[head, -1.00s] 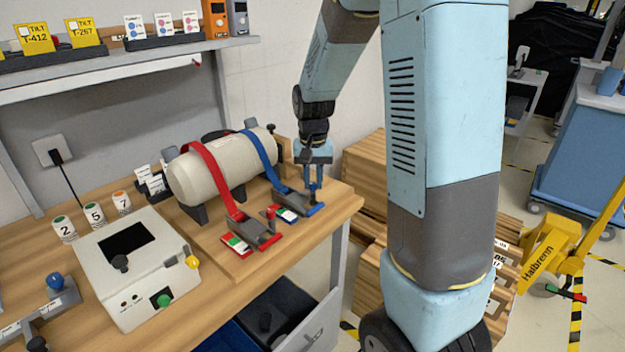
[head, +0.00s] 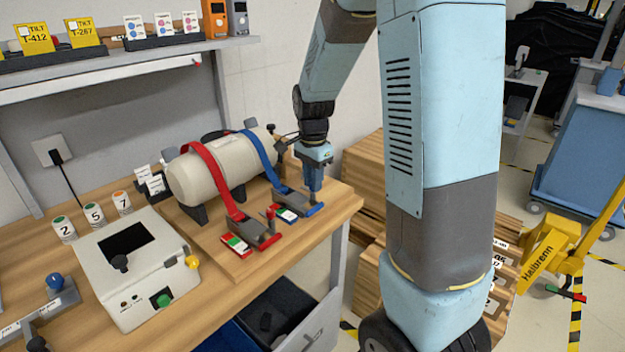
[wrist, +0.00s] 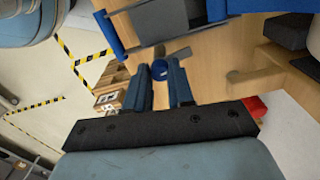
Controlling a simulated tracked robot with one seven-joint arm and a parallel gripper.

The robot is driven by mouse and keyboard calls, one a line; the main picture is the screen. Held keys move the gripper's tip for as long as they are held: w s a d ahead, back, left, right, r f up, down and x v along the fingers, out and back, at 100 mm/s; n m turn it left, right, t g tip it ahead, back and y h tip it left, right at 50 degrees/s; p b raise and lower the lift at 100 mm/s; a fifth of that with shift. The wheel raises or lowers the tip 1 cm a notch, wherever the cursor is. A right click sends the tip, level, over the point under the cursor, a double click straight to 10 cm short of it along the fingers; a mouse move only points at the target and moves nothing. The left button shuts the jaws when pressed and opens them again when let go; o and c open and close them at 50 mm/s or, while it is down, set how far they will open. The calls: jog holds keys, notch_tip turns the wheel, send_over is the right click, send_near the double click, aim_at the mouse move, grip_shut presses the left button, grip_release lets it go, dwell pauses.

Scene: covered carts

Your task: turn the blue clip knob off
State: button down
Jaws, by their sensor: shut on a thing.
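The blue clip (head: 291,197) sits at the lower end of a blue strap (head: 262,153) over a beige cylinder (head: 205,172). It has a grey body, a blue edge and a green-and-white label. My gripper (head: 313,198) points down over the clip's right end, its fingers nearly in line in the head view. In the wrist view its two fingers (wrist: 159,73) are shut on the round blue clip knob (wrist: 160,69). My fingers hide the knob in the head view. The clip's blue frame (wrist: 108,32) shows in the wrist view.
A red clip (head: 252,238) on a red strap lies just left of the blue one. A white box (head: 135,262) with knobs stands further left on the wooden bench. The bench's front-right edge is close to the blue clip. Wooden crates stand behind my arm.

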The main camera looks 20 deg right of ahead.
jog(key=shift+m, duration=0.6)
jog(key=c, duration=1)
grip_release()
jog(key=shift+r, duration=0.15)
notch_tip(320, 180, up, 14)
jog(key=shift+f, duration=0.25)
jog(key=s+r+n+t, duration=0.1)
jog(key=s+n+t, duration=0.1)
jog(key=s+n, duration=0.3)
jog(key=s+r+n+t, duration=0.1)
jog(key=s+n, duration=0.3)
jog(key=s, duration=0.6)
jog(key=s+r+n+t, duration=0.2)
jog(key=s+n, duration=0.3)
jog(key=s, duration=0.2)
jog(key=shift+s+r+n+t, duration=0.3)
jog(key=shift+s+r, duration=0.05)
jog(key=shift+s, duration=0.05)
